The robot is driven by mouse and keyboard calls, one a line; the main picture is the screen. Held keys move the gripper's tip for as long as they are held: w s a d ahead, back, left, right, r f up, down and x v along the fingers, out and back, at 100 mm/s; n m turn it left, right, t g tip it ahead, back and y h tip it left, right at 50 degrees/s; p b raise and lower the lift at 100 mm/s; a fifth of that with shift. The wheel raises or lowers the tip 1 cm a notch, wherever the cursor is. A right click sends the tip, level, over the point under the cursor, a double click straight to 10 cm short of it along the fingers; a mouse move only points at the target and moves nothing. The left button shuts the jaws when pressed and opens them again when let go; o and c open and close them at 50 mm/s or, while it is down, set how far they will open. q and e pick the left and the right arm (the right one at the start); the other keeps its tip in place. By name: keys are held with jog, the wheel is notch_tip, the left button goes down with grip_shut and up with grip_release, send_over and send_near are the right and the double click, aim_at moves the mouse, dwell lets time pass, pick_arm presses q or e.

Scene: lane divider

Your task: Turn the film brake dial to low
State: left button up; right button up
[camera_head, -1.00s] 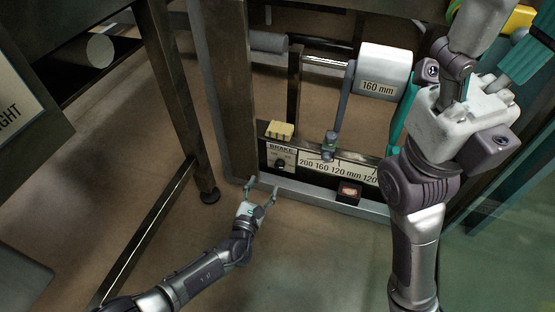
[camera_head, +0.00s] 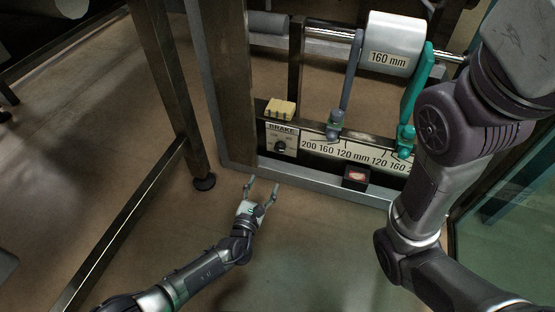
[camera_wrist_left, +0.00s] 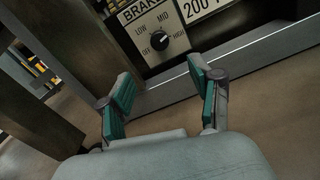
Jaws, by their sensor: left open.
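The film brake dial (camera_head: 281,147) is a small black knob on a white BRAKE plate (camera_head: 290,134) on the machine's lower front rail. In the left wrist view the dial (camera_wrist_left: 159,41) has OFF, LOW, MID and HIGH printed around it; I cannot tell surely which mark its pointer faces. My left gripper (camera_head: 262,187) is open and empty, below and in front of the plate, its fingers toward the machine. In the left wrist view the gripper's teal-padded fingers (camera_wrist_left: 160,76) are apart, with the dial beyond them, untouched. My right gripper is out of view.
A yellow block (camera_head: 281,108) sits on the rail above the plate. A dark post (camera_head: 232,90) stands left of the plate. A teal lever (camera_head: 415,95) is further right, near my right arm.

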aim_at(279, 150)
pick_arm(q)
jog(key=b+x, duration=0.7)
jog(key=x, duration=0.5)
jog(key=shift+w+d+f+b, duration=0.1)
jog(key=shift+w+f+b, duration=0.05)
jog(key=shift+w+b, duration=0.25)
jog(key=shift+w+d, duration=0.15)
jog(key=shift+w, duration=0.3)
jog(key=shift+r, duration=0.2)
jog(key=c, duration=1.1)
jog(key=shift+c, duration=0.2)
